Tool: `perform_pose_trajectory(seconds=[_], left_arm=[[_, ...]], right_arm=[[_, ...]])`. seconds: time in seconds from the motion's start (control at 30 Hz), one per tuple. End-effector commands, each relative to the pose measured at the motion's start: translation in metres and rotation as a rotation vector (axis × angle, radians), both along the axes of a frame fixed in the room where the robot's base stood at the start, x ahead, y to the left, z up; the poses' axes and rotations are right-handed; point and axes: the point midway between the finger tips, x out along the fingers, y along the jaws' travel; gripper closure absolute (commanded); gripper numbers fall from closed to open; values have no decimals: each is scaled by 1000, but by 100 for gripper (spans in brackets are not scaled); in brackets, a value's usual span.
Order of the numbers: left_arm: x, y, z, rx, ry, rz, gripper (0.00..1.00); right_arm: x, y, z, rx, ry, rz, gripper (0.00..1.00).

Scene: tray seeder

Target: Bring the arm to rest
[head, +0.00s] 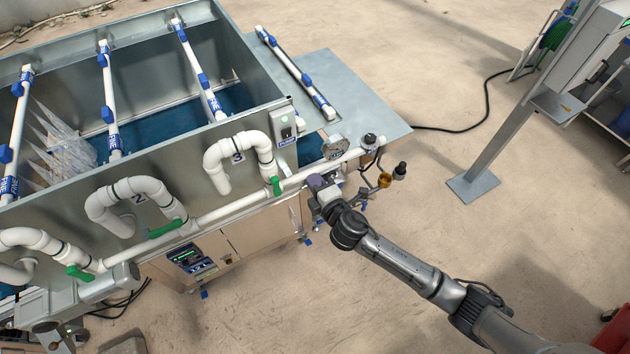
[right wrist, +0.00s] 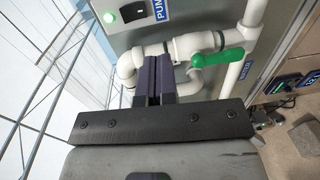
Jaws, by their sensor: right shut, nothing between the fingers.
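My right arm comes in from the lower right in the head view. Its gripper (head: 318,183) is beside the white pipe along the front of the metal tank (head: 235,165), near the pipe's right end. In the right wrist view the two dark purple fingers (right wrist: 153,75) are together with nothing between them. Beyond them are white pipes (right wrist: 250,15) and a green valve handle (right wrist: 220,57). I cannot tell whether the fingertips touch a pipe. My left gripper is not in view.
White looped pipes with green handles (head: 168,228) line the tank front. A pump switch box (head: 285,126) is on its right corner. A grey side table (head: 345,90) stands behind the gripper. A metal post (head: 500,120) stands at right. Open floor (head: 440,215) lies between.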

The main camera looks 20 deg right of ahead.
Motion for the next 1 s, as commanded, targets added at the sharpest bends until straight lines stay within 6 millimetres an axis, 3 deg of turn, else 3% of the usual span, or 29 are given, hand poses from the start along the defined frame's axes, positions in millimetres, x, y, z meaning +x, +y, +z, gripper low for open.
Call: perform_pose_trajectory(seconds=[0.37,0.57,0.67,0.87,1.0], left_arm=[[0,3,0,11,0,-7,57],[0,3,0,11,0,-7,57],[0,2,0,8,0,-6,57],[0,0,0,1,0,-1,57],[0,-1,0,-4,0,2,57]], right_arm=[[0,0,0,24,3,-4,100],[-5,-29,-17,200,125,-223,100],[-17,-37,-11,357,199,-349,100],[-48,-41,24,675,326,-528,100],[-94,-32,29,877,473,-610,100]])
